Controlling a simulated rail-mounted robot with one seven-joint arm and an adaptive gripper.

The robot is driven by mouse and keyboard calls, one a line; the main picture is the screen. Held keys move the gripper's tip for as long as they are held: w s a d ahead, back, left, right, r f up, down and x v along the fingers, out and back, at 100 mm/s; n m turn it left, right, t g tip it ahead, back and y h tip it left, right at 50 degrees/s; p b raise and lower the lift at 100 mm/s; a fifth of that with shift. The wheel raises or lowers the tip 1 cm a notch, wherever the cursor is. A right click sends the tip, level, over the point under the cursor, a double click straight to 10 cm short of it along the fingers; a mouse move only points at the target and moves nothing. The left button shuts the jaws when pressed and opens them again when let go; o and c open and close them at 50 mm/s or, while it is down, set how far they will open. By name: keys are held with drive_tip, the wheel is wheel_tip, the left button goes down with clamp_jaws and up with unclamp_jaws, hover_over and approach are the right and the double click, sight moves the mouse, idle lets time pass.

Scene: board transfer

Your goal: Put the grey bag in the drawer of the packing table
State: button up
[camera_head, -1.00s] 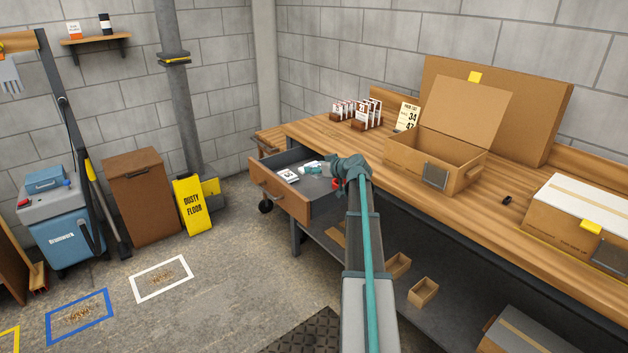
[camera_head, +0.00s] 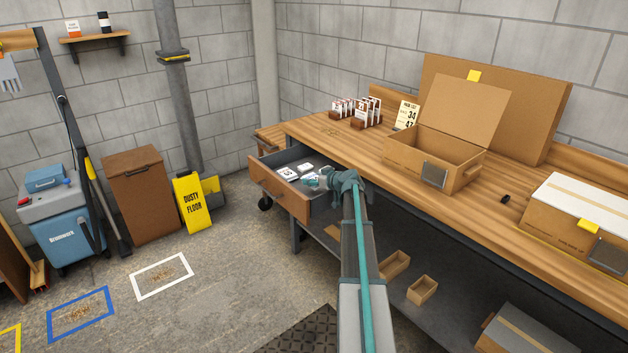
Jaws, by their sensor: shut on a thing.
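The packing table (camera_head: 460,205) has a wooden top, and its drawer (camera_head: 279,190) at the left end is pulled open. White printed cards (camera_head: 288,174) lie inside it. My gripper (camera_head: 314,182), teal, is over the right part of the open drawer, low at its opening. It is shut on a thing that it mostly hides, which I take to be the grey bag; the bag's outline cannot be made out. I cannot tell whether it touches the drawer floor.
An open cardboard box (camera_head: 412,160) and a taped box (camera_head: 570,222) stand on the tabletop. Card racks (camera_head: 367,113) stand at the back. Small trays (camera_head: 422,290) lie on the lower shelf. A yellow floor sign (camera_head: 190,205) stands left of the drawer.

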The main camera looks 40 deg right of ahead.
drive_tip(key=shift+f+b, duration=0.6)
drive_tip(key=shift+b, duration=0.45)
drive_tip(key=o, duration=1.4)
drive_tip(key=shift+r, duration=0.1)
drive_tip(key=shift+r+p, duration=0.65)
drive_tip(key=shift+p, duration=0.5)
drive_tip(key=b+v, duration=0.1)
drive_tip(key=v, duration=1.1)
drive_tip(key=shift+f+b, duration=0.1)
drive_tip(key=shift+b, duration=0.25)
